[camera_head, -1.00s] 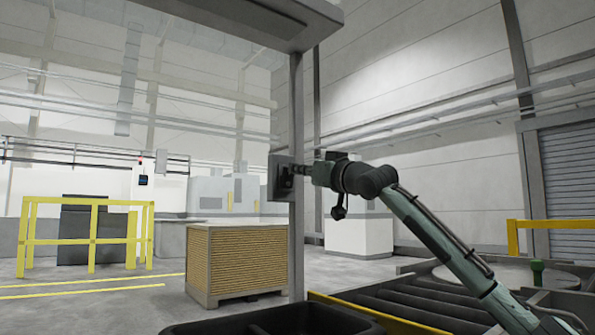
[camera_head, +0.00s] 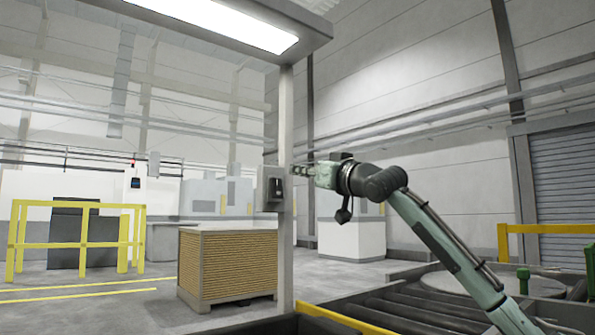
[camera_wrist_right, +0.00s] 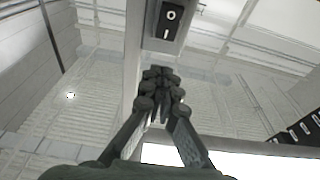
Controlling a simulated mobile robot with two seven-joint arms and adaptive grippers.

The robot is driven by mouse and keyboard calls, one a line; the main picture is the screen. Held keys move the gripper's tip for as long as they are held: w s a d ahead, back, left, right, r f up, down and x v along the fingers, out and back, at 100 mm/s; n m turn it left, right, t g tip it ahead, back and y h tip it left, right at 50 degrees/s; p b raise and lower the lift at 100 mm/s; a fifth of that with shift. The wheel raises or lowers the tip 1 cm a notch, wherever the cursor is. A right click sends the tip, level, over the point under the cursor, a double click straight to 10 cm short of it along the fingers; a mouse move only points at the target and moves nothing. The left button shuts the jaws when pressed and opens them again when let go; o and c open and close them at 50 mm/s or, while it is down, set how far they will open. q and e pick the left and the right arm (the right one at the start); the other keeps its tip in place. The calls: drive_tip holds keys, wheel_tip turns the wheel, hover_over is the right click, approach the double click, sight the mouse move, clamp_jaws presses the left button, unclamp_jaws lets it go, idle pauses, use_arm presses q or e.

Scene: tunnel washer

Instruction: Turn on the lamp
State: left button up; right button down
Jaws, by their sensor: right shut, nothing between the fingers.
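The overhead lamp (camera_head: 232,22) is lit, with a bright white panel under its grey housing. It is carried by a slim grey post (camera_head: 286,230). A switch box (camera_head: 270,187) with a dark rocker is fixed to the post. In the right wrist view the rocker switch (camera_wrist_right: 171,20), marked O and I, is just beyond my fingertips. My right gripper (camera_head: 297,170) is shut and empty, to the right of the box and apart from it. Its closed fingers (camera_wrist_right: 160,82) also show in the wrist view. My left gripper is not in view.
A roller conveyor (camera_head: 400,305) with a yellow edge rail runs below my right arm. A slatted crate (camera_head: 228,265) stands on the floor beyond the post. Yellow railings (camera_head: 75,244) stand at the left. The air around the switch box is free.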

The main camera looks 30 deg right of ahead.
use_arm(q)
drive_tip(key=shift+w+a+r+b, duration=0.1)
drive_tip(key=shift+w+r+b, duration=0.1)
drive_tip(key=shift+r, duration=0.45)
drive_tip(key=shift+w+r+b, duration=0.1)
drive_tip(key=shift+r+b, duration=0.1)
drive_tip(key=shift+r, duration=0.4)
use_arm(e)
drive_tip(key=s+d+r, duration=0.1)
drive_tip(key=s, duration=0.6)
drive_tip(key=shift+s+d+r, duration=0.15)
drive_tip(key=shift+s+r, duration=0.05)
drive_tip(key=shift+r, duration=0.05)
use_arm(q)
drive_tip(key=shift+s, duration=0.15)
